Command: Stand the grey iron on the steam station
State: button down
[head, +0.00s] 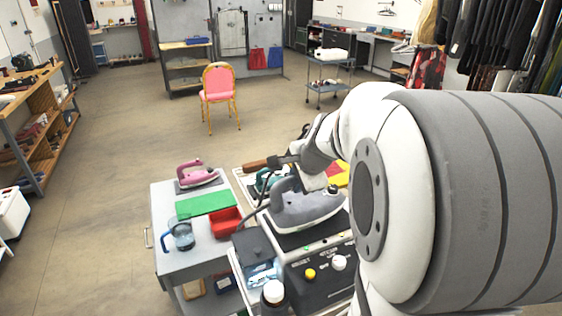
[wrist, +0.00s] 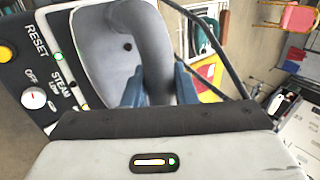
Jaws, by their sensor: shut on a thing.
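The grey iron (head: 292,212) is over the dark top plate of the steam station (head: 318,279) in the head view; I cannot tell whether its sole touches the plate. The iron lies roughly level, with its cord at the left. My gripper (wrist: 160,88) is shut on the iron's handle (wrist: 128,22), with a blue finger on each side in the wrist view. The arm hides part of the iron's rear in the head view. The station's RESET and STEAM panel (wrist: 38,75) shows beside the iron in the wrist view.
A teal iron (head: 264,180) stands just behind the grey one. A pink iron (head: 195,173), green mat (head: 205,205), red tray (head: 226,221) and blue-handled jug (head: 182,237) are on the left table. A dark bottle with a white cap (head: 273,293) stands at the station's front left.

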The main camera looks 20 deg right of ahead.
jog(key=shift+w+f, duration=0.1)
jog(key=shift+f, duration=0.95)
jog(key=shift+f, duration=0.1)
jog(key=c, duration=1.2)
grip_release()
jog(key=shift+o, duration=0.2)
jog(key=b+v, duration=0.2)
jog(key=v, duration=0.9)
jog(key=s+a+f+n+g, duration=0.3)
jog(key=s+a+f+n, duration=0.7)
jog(key=n, duration=0.7)
jog(key=shift+s+a+f+n, duration=0.4)
jog(key=shift+s+a, duration=1.05)
jog(key=shift+s, duration=0.35)
